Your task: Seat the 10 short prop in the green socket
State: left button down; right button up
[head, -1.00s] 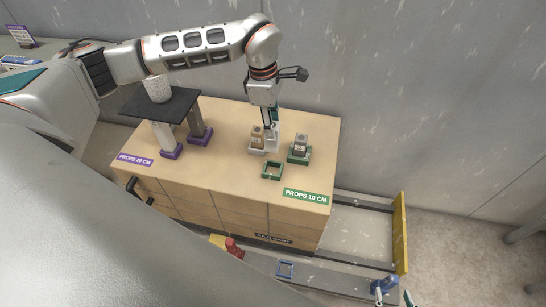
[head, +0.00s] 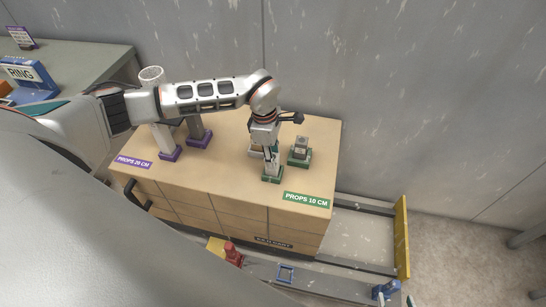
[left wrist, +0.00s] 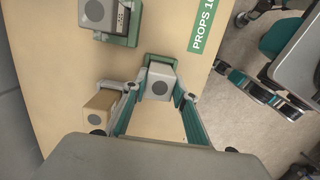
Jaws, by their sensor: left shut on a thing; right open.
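My left gripper (head: 271,148) is shut on a short pale grey prop (head: 270,168) at the green socket (head: 272,180) near the cart's front edge. In the left wrist view, the prop's square top with a dark dot (left wrist: 158,86) is between the fingers (left wrist: 157,100), and the green socket (left wrist: 150,59) shows behind it. The prop is upright; I cannot tell whether its foot is fully down. A second short prop (head: 301,146) stands in another green socket (head: 299,162) to the right. My right gripper (left wrist: 268,68) is open and empty, beyond the cart's edge.
A tan block (left wrist: 100,112) stands close to my left fingers. A pale socket (head: 255,153) is partly hidden behind the gripper. The cart's front right top is clear.

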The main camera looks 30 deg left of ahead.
pick_arm(q)
jog(key=shift+f, duration=0.1)
jog(key=c, duration=1.6)
grip_release()
